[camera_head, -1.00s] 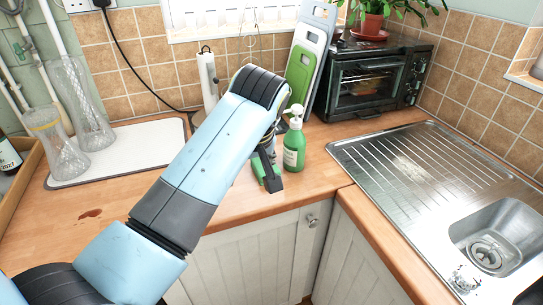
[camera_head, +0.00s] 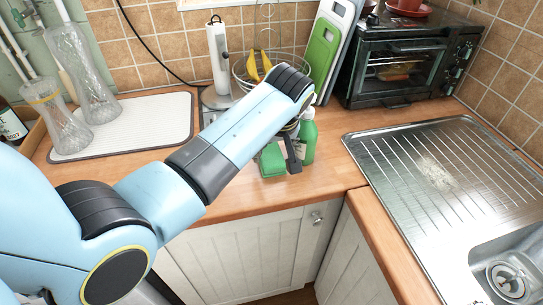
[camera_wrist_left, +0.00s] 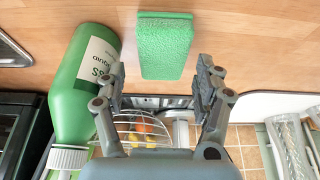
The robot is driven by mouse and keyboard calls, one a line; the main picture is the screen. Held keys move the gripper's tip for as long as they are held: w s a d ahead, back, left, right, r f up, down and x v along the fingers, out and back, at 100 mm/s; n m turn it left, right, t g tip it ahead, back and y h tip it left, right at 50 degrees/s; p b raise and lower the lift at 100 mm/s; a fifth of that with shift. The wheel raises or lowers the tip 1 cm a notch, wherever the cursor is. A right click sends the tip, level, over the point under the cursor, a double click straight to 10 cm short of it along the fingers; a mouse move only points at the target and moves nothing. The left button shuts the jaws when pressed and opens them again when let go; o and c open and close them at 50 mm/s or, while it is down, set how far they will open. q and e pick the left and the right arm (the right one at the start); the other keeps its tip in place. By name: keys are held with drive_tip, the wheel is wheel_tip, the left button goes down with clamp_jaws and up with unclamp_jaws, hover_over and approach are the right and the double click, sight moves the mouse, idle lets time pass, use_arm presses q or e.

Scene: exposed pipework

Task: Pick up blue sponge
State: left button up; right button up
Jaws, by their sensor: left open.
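I see no blue sponge; the sponge in view is green. In the head view this green sponge (camera_head: 271,160) is on the wooden counter, left of a green soap bottle (camera_head: 309,137), partly hidden by my left gripper (camera_head: 291,152). In the left wrist view the green sponge (camera_wrist_left: 165,46) shows just beyond the fingertips, centred between them. My left gripper (camera_wrist_left: 161,76) is open there, with nothing between its fingers. The bottle (camera_wrist_left: 84,85) is close beside one finger in that view. My right gripper is not in view.
A wire basket (camera_head: 240,75) with bananas and a paper-towel holder (camera_head: 218,60) stand behind. A black toaster oven (camera_head: 405,65) is at the back right, a steel sink drainer (camera_head: 430,165) at right. A white mat (camera_head: 150,125) and glass vases are at left. The front counter is clear.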

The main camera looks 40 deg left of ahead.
sight(271, 155)
use_arm(q)
drive_tip(key=x, duration=0.3)
drive_tip(key=shift+a+f, duration=0.2)
drive_tip(key=shift+a, duration=0.05)
drive_tip(key=shift+f, duration=0.15)
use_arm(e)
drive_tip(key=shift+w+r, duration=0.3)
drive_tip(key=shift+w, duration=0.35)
use_arm(q)
drive_tip(key=shift+f, duration=0.2)
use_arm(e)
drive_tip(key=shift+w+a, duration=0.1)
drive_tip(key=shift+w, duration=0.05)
use_arm(q)
drive_tip(key=c, duration=0.7)
drive_tip(key=shift+c, duration=0.2)
drive_tip(key=shift+r, duration=0.15)
